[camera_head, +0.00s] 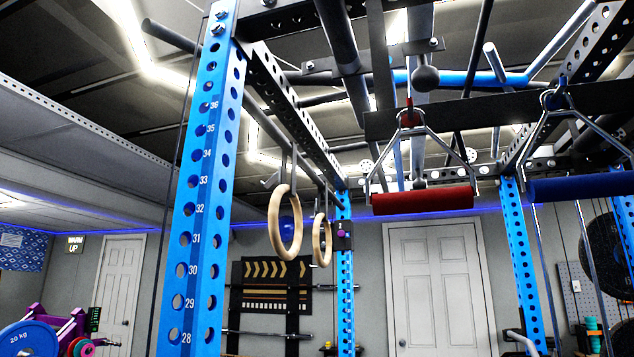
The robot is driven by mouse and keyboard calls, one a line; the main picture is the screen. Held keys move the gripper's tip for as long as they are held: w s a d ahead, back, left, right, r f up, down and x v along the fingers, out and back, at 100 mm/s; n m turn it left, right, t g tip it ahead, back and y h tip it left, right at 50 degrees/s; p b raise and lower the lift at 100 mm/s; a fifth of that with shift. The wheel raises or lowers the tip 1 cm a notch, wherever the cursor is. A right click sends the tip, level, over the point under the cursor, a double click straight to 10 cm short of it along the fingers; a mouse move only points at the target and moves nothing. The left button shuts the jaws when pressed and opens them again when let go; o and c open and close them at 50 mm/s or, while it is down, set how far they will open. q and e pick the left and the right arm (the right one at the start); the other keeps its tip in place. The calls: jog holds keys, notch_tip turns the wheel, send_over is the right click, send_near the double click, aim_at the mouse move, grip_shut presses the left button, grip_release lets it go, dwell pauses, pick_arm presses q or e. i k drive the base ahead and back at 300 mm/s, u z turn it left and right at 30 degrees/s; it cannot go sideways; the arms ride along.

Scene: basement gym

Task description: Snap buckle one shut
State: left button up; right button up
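No buckle can be made out clearly in the head view. Two wooden gym rings hang on dark straps inside the blue rack: a nearer ring (273,223) and a farther ring (315,240). A strap (293,166) runs up from the nearer ring toward the dark beam. Any buckle on the straps is too small or dark to tell. Neither of my grippers shows in this view.
A blue numbered upright (207,180) stands close at left. A red handle (422,200) and a blue handle (585,187) hang at right. A white door (440,290) is behind. A purple machine with a blue plate (25,340) stands lower left.

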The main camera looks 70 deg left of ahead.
aim_at(275, 177)
jog(key=z, duration=1.6)
jog(key=k, duration=3)
jog(key=u, duration=2.15)
jog(key=i, duration=0.5)
jog(key=u, duration=0.1)
